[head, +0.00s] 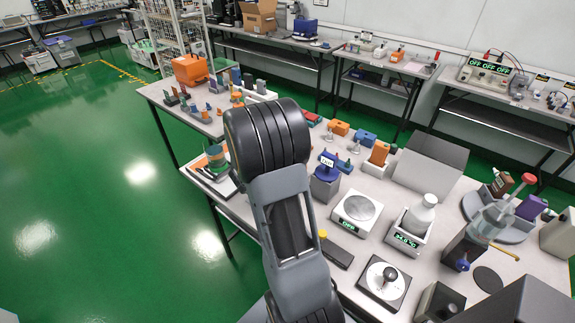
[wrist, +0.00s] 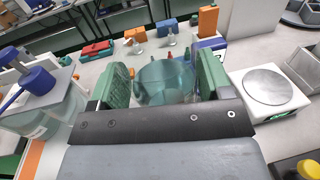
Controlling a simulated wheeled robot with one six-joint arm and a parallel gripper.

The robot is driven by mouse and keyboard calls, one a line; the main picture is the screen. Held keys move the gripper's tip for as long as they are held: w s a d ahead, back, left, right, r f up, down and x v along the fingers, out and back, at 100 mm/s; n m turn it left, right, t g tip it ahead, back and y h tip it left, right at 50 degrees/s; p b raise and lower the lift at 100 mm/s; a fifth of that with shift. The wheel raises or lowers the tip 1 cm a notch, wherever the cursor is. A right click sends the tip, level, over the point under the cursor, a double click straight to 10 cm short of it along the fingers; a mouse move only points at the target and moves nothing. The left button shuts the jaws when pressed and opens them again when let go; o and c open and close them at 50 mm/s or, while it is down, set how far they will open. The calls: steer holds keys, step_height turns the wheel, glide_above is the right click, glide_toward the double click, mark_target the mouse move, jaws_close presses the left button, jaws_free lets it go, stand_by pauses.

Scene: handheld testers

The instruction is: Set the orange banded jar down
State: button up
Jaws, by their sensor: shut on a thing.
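In the wrist view, my gripper (wrist: 166,85) is shut on a clear, teal-tinted jar (wrist: 165,84), held between its two green finger pads. I take this as the orange banded jar, but no orange band shows clearly in that view. The jar's lower part is hidden by my dark gripper body, so I cannot tell whether it touches the table. In the head view, my arm hides most of the gripper. A small green and orange shape (head: 215,158) shows just left of the arm; I cannot tell how much of it is jar or finger.
A white scale (wrist: 268,90) stands right of my gripper; it also shows in the head view (head: 357,211). A clear vessel with a blue top (wrist: 42,112) is close on the left. Orange and blue blocks stand behind. The grey table (head: 318,228) is crowded.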

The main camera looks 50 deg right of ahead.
steer(key=w+d+f, duration=0.6)
steer(key=w+f, duration=0.1)
steer(key=f, duration=0.3)
steer(key=shift+f, duration=0.4)
steer(key=shift+d, duration=0.1)
steer(key=shift+f, duration=0.15)
steer(key=o, duration=1.7)
